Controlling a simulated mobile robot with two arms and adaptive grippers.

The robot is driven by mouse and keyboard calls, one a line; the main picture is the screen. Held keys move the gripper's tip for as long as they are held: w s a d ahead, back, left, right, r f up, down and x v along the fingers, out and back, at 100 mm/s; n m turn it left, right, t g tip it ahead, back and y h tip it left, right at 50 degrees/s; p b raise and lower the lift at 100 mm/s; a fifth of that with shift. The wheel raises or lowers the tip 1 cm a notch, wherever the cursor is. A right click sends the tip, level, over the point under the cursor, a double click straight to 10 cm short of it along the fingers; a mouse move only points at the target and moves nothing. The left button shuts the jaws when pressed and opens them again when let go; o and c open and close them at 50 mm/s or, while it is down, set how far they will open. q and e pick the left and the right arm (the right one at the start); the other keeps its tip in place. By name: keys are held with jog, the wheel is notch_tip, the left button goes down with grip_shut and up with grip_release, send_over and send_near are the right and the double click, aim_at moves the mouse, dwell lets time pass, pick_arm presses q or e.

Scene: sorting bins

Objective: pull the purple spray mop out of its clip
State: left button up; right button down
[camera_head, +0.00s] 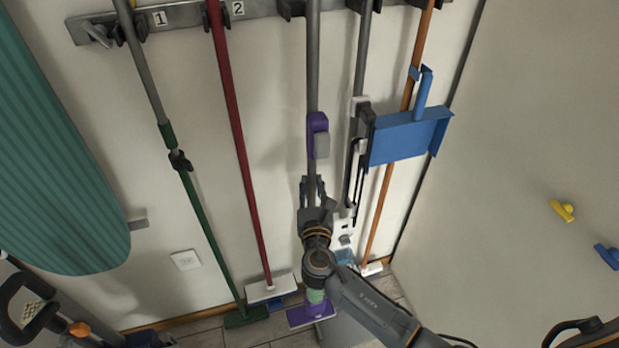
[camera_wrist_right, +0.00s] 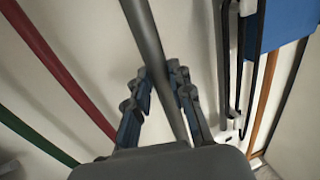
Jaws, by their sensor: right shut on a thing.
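The purple spray mop has a grey pole (camera_head: 312,70) with a purple holder part (camera_head: 317,122) partway up and a purple head (camera_head: 308,314) near the floor. It hangs upright, its top running up to the wall rail. My right gripper (camera_head: 312,184) is shut on the pole below the purple part. In the right wrist view the grey pole (camera_wrist_right: 148,40) passes between the fingers of my right gripper (camera_wrist_right: 162,82). My arm hides part of the lower pole. The clip at the pole's top is cut off by the picture's upper edge. My left gripper is not in view.
The wall rail (camera_head: 180,14) holds a green broom (camera_head: 200,215) and a red-handled mop (camera_head: 238,130) on the left. On the right, close by, hang a grey-and-black mop (camera_head: 361,60) and an orange pole with a blue dustpan (camera_head: 405,138). A green ironing board (camera_head: 50,170) stands left.

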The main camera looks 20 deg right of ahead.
jog(key=s+r+p, duration=0.1)
jog(key=s+p, duration=0.1)
jog(key=s, duration=0.4)
jog(key=shift+r+p, duration=0.3)
jog(key=shift+r, duration=0.05)
jog(key=shift+s+d+f, duration=0.1)
dwell(0.4)
